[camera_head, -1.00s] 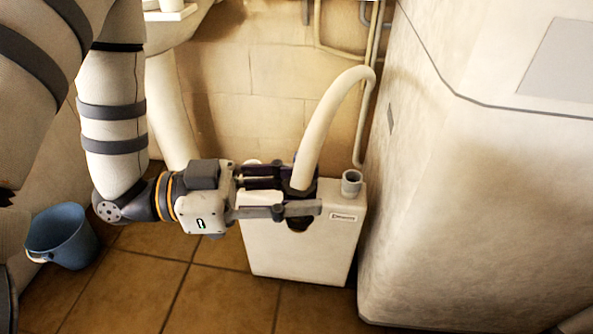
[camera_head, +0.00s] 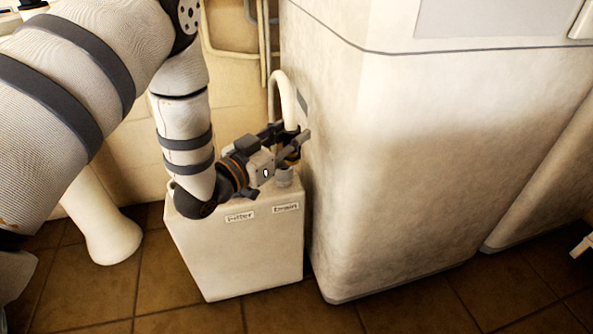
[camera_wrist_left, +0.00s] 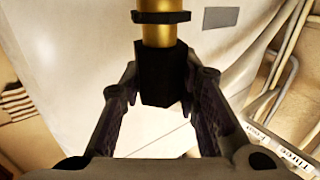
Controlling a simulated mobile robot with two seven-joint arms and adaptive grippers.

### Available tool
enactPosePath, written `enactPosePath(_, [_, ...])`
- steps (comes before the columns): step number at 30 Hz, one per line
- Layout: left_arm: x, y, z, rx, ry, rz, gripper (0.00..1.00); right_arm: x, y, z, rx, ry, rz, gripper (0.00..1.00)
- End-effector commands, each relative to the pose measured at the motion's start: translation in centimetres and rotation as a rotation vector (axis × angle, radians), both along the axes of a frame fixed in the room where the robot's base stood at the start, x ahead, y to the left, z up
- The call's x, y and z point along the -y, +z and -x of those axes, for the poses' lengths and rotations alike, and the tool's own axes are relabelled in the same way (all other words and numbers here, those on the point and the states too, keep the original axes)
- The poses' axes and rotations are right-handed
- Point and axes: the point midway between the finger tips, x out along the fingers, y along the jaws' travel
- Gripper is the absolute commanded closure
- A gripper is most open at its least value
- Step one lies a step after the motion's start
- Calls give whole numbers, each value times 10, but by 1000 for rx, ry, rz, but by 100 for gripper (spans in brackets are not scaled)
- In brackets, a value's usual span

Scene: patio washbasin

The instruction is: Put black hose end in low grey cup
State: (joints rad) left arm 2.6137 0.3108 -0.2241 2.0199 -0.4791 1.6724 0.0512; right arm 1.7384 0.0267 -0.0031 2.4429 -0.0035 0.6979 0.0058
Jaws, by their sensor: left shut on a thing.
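My left gripper (camera_head: 290,146) is shut on the black hose end (camera_wrist_left: 163,75), which shows between its fingers in the left wrist view. A gold section of the hose (camera_wrist_left: 160,34) runs up from the black end. In the head view the pale hose (camera_head: 289,98) arches up behind the gripper. The low grey cup (camera_head: 284,178) stands on the white box's top, by the label Drain, just below the fingers. The gripper hides the black end in the head view, and I cannot tell whether it touches the cup. My right gripper is not clearly seen.
The white box (camera_head: 235,258) stands on brown floor tiles against a large pale cabinet (camera_head: 400,170) close on the right. Pipes (camera_head: 262,45) run up the wall behind. A white pedestal (camera_head: 105,225) is at left. A small pale piece at the right edge is unclear.

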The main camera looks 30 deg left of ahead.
Motion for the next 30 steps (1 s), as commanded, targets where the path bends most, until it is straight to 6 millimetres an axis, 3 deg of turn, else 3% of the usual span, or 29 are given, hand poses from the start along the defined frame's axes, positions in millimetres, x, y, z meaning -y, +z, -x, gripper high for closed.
enactPosePath(3, [-26, -6, -24, 0, 166, -3, 100, 0, -9, 3, -12, 0, 0, 60])
enactPosePath(9, [-47, -6, -36, -1, 304, -3, 100, 0, -12, 4, -18, 1, -1, 60])
enactPosePath(14, [-49, -16, -36, -3, 311, -3, 100, -1, -19, 6, -28, 1, -2, 60])
enactPosePath(24, [-49, -61, -35, -6, 311, -4, 100, -3, -50, 16, -75, 4, -6, 60])
enactPosePath(30, [-49, -62, -35, -1, 310, -4, 100, -3, -52, 17, -80, 4, -7, 60])
